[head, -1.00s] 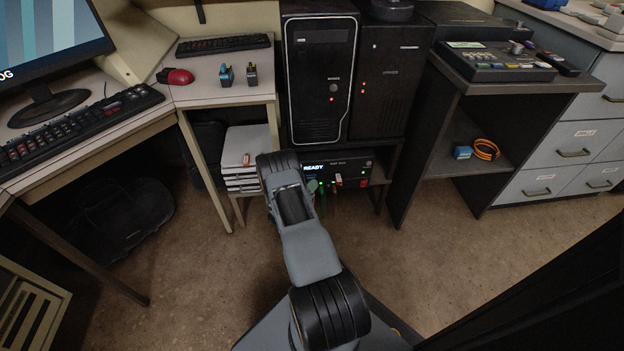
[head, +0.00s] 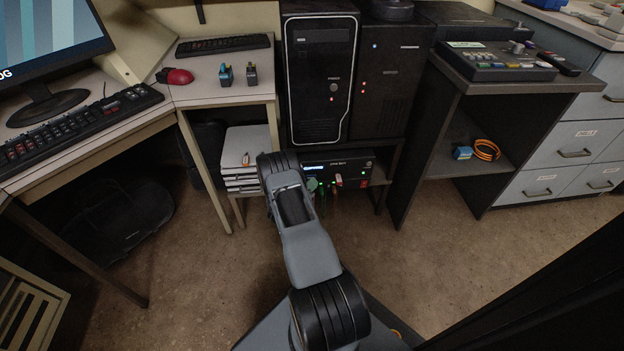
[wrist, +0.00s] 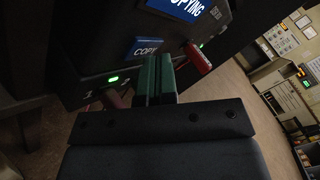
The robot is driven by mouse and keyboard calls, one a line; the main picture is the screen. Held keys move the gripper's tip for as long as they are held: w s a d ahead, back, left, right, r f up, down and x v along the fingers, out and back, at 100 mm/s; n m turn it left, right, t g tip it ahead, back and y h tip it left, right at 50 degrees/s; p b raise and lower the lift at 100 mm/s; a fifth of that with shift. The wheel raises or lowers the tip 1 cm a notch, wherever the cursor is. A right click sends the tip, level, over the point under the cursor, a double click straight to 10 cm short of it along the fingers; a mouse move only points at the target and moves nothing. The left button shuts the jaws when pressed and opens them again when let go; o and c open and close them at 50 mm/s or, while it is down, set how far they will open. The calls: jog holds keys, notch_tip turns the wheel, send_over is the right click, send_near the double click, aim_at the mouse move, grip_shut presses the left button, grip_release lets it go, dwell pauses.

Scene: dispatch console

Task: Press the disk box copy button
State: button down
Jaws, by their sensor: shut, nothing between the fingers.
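The black disk box (head: 352,164) stands on the low shelf under the computer towers. In the wrist view its dark front panel (wrist: 102,66) is close. Its lit blue display (wrist: 188,8) reads COPYING. A blue COPY label (wrist: 144,48) sits below the display. My gripper (wrist: 154,59) is shut and empty, its green fingers side by side, tips at the panel just by the COPY label. The copy button itself is not visible; the fingers cover that spot. I cannot tell whether the tips touch it. In the head view my arm hides part of the box's left side.
A red stick (wrist: 198,57) juts from the panel right of my fingers; a dimmer reddish one (wrist: 111,98) is at left. Green lights (wrist: 113,79) glow beside them. White stacked boxes (head: 240,180) stand left of the disk box.

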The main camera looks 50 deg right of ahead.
dwell(0.4)
jog(key=shift+s+a+p, duration=0.4)
jog(key=shift+s+a, duration=0.1)
jog(key=shift+s, duration=0.1)
jog(key=shift+s+a+p, duration=1)
jog(key=shift+s+a, duration=0.65)
jog(key=shift+s, duration=0.3)
jog(key=shift+r, duration=0.15)
notch_tip(320, 180, up, 8)
jog(key=p, duration=0.6)
